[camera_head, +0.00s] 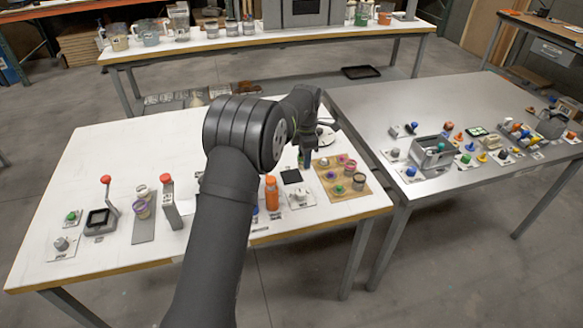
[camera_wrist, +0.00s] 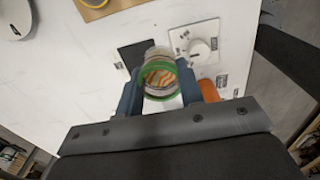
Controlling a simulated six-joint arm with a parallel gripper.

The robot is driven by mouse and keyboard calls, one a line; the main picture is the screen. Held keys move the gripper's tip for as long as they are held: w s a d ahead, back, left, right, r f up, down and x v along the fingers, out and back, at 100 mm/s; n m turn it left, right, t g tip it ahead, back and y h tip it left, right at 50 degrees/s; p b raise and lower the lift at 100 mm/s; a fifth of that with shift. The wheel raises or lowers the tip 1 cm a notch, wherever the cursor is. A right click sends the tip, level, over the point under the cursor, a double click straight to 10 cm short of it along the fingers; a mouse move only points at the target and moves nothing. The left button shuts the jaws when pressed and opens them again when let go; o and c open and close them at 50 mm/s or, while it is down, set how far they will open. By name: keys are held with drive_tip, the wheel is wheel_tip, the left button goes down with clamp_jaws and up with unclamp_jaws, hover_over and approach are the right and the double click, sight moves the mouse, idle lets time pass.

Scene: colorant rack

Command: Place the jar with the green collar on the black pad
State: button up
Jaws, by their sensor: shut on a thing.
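The jar with the green collar (camera_wrist: 147,92) is clear, with something orange-brown showing inside. In the wrist view it sits between the blue fingers of my gripper (camera_wrist: 160,88), which is shut on it. The black pad (camera_wrist: 134,54) shows partly behind the jar, up and left of it. In the head view the pad (camera_head: 291,176) lies on the white table, and my gripper (camera_head: 304,160) is just behind and right of it in the picture. The jar is mostly hidden there, and its height above the table is hard to tell.
A white knob unit (camera_head: 300,197) and an orange bottle (camera_head: 271,193) stand close to the pad. A wooden board (camera_head: 351,192) with several jars and coloured rings lies to its right. The white table's left middle (camera_head: 130,150) is clear.

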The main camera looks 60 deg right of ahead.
drive_tip(key=w+f, duration=0.2)
drive_tip(key=w, duration=0.1)
drive_tip(key=w+d+f, duration=0.1)
drive_tip(key=w, duration=0.1)
drive_tip(key=shift+w+d+f, duration=0.1)
drive_tip(key=shift+w+f, duration=0.05)
drive_tip(key=shift+f, duration=1.95)
drive_tip(key=shift+f, duration=0.2)
drive_tip(key=o, duration=1)
drive_tip(key=shift+r, duration=0.1)
wheel_tip(320, 180, up, 12)
